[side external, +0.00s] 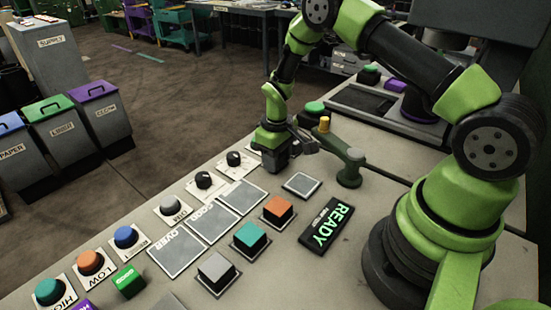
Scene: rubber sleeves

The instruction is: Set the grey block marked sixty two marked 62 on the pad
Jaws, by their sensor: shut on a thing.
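A light grey block (216,267) sits on a square base at the front of the console; I cannot make out a 62 on it. A small grey square pad (302,185) with a pale border lies bare on the console, right of the middle. My gripper (312,145) is low over the console, behind the pad, its dark fingers pointing right. The exact contact is too small to see clearly. The lever runs to a round post (350,170).
A teal block (251,236) and an orange block (278,208) stand in line with the grey one. A black READY sign (327,226) lies right of them. Flat grey panels (176,251) and several round buttons line the left edge. My base stands at the right.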

